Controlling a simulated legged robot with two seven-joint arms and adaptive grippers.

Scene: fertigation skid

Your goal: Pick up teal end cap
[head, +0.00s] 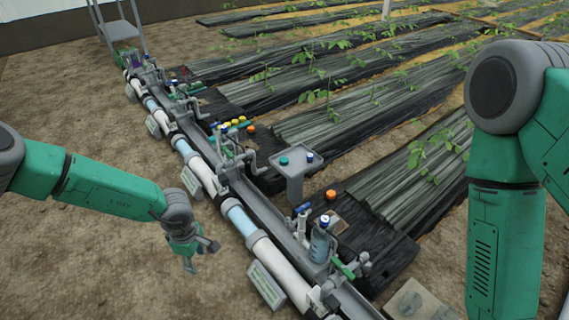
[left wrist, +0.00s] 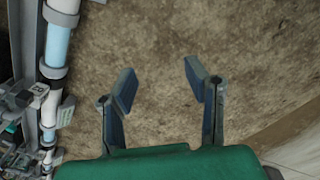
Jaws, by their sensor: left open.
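A small teal round piece, which looks like the teal end cap (head: 284,160), sits on a grey pedestal tray (head: 297,172) beside the pipe line. A small dark blue-topped piece (head: 310,156) is on the same tray, to its right. My left gripper (head: 200,262) is open and empty, over bare soil to the left of the pipes and well apart from the tray. In the left wrist view its two fingers (left wrist: 160,78) are spread with only soil between them. The teal piece is not clearly seen in that view. My right arm shows, but its gripper does not.
A long pipe line (head: 240,220) with valves and meters runs diagonally between my left gripper and the tray; it also shows in the left wrist view (left wrist: 58,45). Several yellow and green caps (head: 234,123) lie farther back. Plant beds (head: 350,130) lie beyond. The left soil is clear.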

